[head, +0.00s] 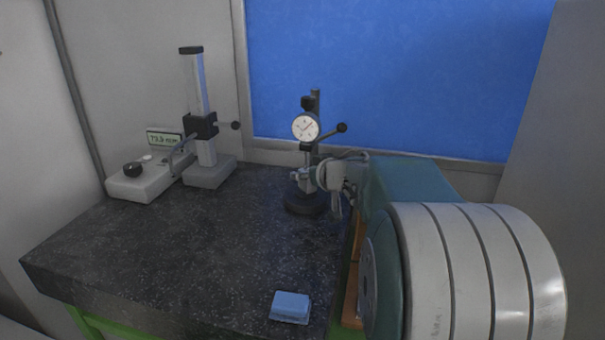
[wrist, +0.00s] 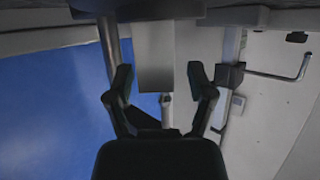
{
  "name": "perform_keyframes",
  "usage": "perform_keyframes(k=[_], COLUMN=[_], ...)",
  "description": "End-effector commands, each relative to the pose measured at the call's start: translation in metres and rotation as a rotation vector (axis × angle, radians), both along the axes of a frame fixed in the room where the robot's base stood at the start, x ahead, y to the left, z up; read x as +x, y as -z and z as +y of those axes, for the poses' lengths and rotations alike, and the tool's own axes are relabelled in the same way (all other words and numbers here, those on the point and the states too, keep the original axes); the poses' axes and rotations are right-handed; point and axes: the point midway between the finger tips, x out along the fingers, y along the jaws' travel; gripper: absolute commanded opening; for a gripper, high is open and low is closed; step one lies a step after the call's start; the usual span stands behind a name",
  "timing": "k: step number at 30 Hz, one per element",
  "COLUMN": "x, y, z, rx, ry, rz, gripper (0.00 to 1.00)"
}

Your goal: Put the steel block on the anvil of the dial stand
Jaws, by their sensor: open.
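The dial stand (head: 306,128) stands upright at the back right of the granite table, with a round dial, a side lever and a dark base. My gripper (head: 305,180) is at the stand, just above its base. In the wrist view, which looks inverted, a plain grey block, the steel block (wrist: 155,72), meets the dark round anvil (wrist: 135,10). My open gripper (wrist: 160,78) has one finger on each side of the block, with gaps visible on both sides. A pale spindle (wrist: 167,108) shows near the block's free end. In the head view, my arm and gripper obscure the block.
A height gauge (head: 203,130) with a digital readout box (head: 145,183) stands at the back left. The middle of the table is clear. A blue panel (head: 400,75) is behind.

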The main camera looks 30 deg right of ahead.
Motion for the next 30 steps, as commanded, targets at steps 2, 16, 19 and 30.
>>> perform_keyframes(k=[2, 16, 19, 30], x=[-0.016, -0.09, -0.094, -0.094], y=[-0.008, -0.038, -0.039, -0.039], z=[0.0, 0.004, 0.004, 0.004], rx=[-0.004, -0.001, 0.0, 0.0], ry=[0.003, 0.002, 0.0, -0.001], rz=[-0.004, -0.001, 0.001, 0.001], gripper=[0.7, 0.7, 0.7, 0.7])
